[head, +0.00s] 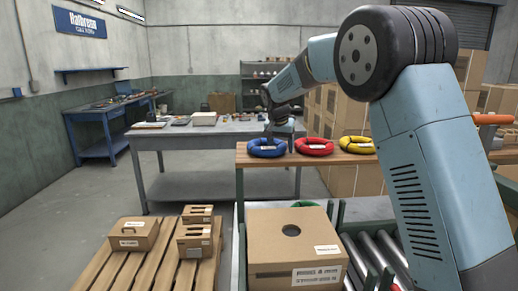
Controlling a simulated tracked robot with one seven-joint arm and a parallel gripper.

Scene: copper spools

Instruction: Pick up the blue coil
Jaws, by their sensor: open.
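The blue coil (267,148) lies flat at the left end of a wooden-topped bench (257,160), with a pale label on its front. My gripper (267,133) points down just above or at the coil. It is small and dark here, and its fingertips are hard to make out against the coil. The jaws are open, and I cannot tell whether they touch the coil. A red coil (314,147) lies to the right of the blue one, and a yellow coil (355,145) lies further right.
A large cardboard box (291,251) with a round hole stands in front of the bench, beside a roller conveyor (378,260). Several small cartons sit on a wooden pallet (128,271) at lower left. A grey table (215,131) stands behind. Stacked boxes (326,112) are behind the coils.

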